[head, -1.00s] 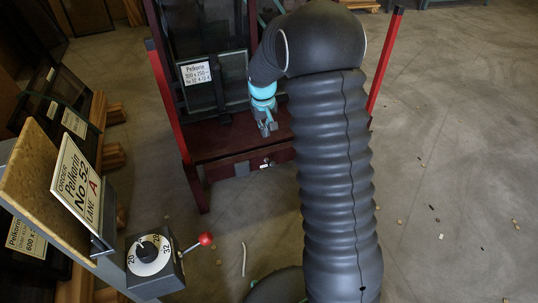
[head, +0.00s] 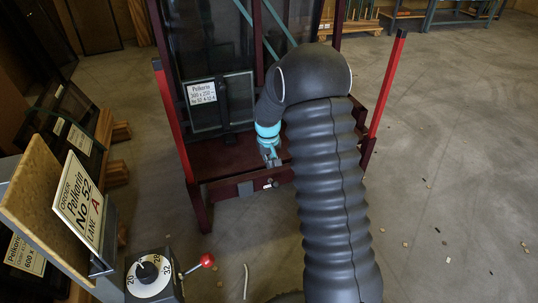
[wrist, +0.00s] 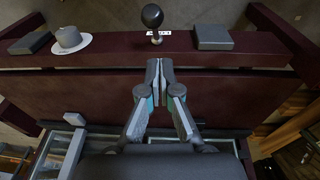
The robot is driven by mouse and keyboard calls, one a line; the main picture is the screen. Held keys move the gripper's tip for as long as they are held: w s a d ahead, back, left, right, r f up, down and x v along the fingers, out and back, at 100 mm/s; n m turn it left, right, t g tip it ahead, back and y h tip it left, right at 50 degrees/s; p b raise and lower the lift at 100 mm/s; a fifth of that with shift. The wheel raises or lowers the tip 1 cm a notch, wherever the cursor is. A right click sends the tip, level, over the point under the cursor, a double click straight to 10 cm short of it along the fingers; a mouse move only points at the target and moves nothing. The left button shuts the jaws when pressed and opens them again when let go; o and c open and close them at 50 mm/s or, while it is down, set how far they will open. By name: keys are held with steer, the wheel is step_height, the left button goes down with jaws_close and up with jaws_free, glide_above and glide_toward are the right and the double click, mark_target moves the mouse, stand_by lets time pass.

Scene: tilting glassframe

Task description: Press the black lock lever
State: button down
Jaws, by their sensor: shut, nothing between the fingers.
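The black lock lever (wrist: 152,16) has a round black knob on a short stem. In the wrist view it stands on the front beam of the dark red glass frame (wrist: 90,51), beside a small white label at its foot. My gripper (wrist: 159,66) is shut and empty. Its fingertips are over the dark red frame, just short of the lever and apart from it. In the head view my gripper (head: 272,162) hangs above the frame's lower ledge, close to the front beam. The lever is small and hard to make out in the head view.
In the wrist view a grey dial (wrist: 70,38) and a grey block (wrist: 213,37) sit on the beam either side of the lever. Red posts (head: 388,85) flank the frame. A dial box with a red-knobbed handle (head: 207,260) and an order sign (head: 78,203) stand at left.

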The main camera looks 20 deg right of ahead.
mark_target(273, 182)
steer(key=shift+s+d+f, duration=0.15)
steer(key=shift+s+f, duration=0.05)
steer(key=shift+f, duration=0.75)
steer(key=shift+s+d+f, duration=0.2)
steer(key=shift+s+f, duration=0.05)
steer(key=shift+f, duration=0.75)
steer(key=shift+s+d+f, duration=0.15)
steer(key=shift+s+f, duration=0.05)
steer(key=shift+f, duration=0.75)
steer(key=shift+f+b, duration=0.1)
steer(key=shift+b, duration=0.25)
